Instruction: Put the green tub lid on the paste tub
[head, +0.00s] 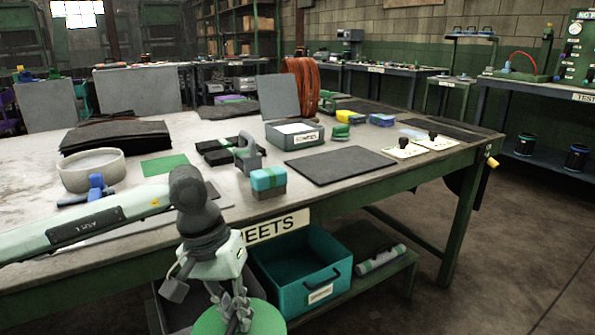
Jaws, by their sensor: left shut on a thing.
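The green tub lid (262,322) is a round green disc at the bottom of the head view, cut off by the frame edge. My left gripper (236,318) points down and is shut on it, in front of the table's near edge. The fingers overlap the lid, so the exact grip is hard to see. The paste tub (92,178) appears to be the wide, cream, round tub on the left of the table. It is open at the top with pale content inside. The lid is apart from it, to its right and nearer to me. My right gripper is not in view.
A blue-handled tool (95,186) lies in front of the tub. A teal-topped block (268,179) stands near the table edge. Black sheets (115,138) are stacked behind the tub. A teal crate (333,247) sits on the lower shelf, close to my left gripper.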

